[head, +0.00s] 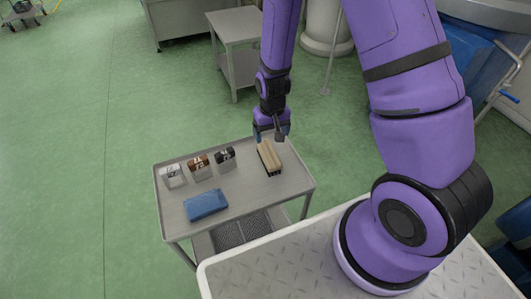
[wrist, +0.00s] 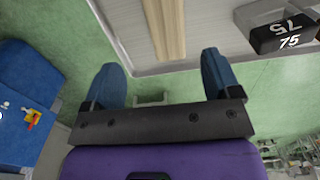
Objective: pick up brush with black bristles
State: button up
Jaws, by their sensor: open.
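The brush (head: 268,155) lies on the right part of the grey metal cart top (head: 245,192). It has a long tan wooden back, with dark bristles showing along its lower edge. In the wrist view the tan back (wrist: 163,28) runs up out of the frame, so only part of it shows. My gripper (head: 271,133) is at the cart's far edge, by the brush's far end and apparently above it. In the wrist view its two blue fingers (wrist: 161,70) are spread wide with nothing between them.
Another grey table (head: 236,27) stands behind.

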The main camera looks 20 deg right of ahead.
aim_at(269, 152)
jog(key=shift+a+f, duration=0.1)
jog(key=shift+f, duration=3.05)
jog(key=shift+a+f, duration=0.2)
jog(key=shift+f, duration=1.15)
jog(key=shift+a+f, duration=0.15)
jog(key=shift+f, duration=1.15)
jog(key=shift+s, duration=0.1)
jog(key=c, duration=1.1)
